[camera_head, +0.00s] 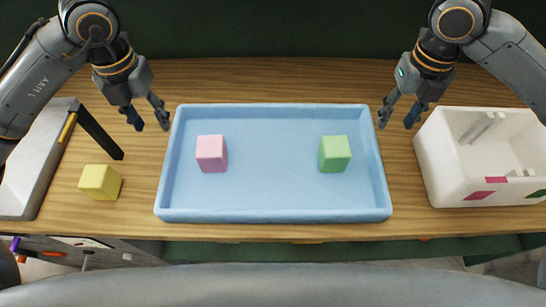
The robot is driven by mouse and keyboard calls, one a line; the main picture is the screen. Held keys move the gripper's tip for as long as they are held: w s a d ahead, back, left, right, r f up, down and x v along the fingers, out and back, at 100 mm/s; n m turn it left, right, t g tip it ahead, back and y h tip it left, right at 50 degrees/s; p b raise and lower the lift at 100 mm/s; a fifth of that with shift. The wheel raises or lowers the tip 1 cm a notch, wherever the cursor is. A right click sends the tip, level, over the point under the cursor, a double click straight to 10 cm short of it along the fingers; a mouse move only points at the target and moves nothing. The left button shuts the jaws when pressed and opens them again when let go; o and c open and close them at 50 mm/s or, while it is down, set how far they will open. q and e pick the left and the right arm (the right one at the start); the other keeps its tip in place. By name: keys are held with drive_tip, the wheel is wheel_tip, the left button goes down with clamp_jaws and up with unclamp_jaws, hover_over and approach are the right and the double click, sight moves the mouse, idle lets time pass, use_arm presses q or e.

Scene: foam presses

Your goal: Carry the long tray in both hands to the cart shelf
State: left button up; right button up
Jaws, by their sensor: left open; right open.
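The long tray (275,215) is light blue with a low rim and lies on the wooden table in the middle of the head view. A pink cube (211,153) sits inside it on the left, and a green cube (334,153) sits inside it on the right. My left gripper (149,118) is open, beside the tray's far left corner. My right gripper (396,116) is open, beside the tray's far right corner. Both grippers appear empty and point down. I cannot tell whether either touches the rim. I cannot make out the cart shelf for certain.
A yellow cube (100,182) lies on the table left of the tray. A white open bin (440,160) with pink and green marks stands at the right. A grey-white object (28,190) with a black bar stands at the left edge. The table's front edge (275,232) runs just below the tray.

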sight(168, 152)
use_arm(q)
drive_tip(key=f, duration=1.3)
drive_tip(key=shift+s+f, duration=0.2)
drive_tip(key=shift+f, duration=0.15)
use_arm(e)
wheel_tip(168, 152, down, 14)
drive_tip(key=shift+s+r, duration=0.15)
use_arm(q)
clamp_jaws()
use_arm(e)
clamp_jaws()
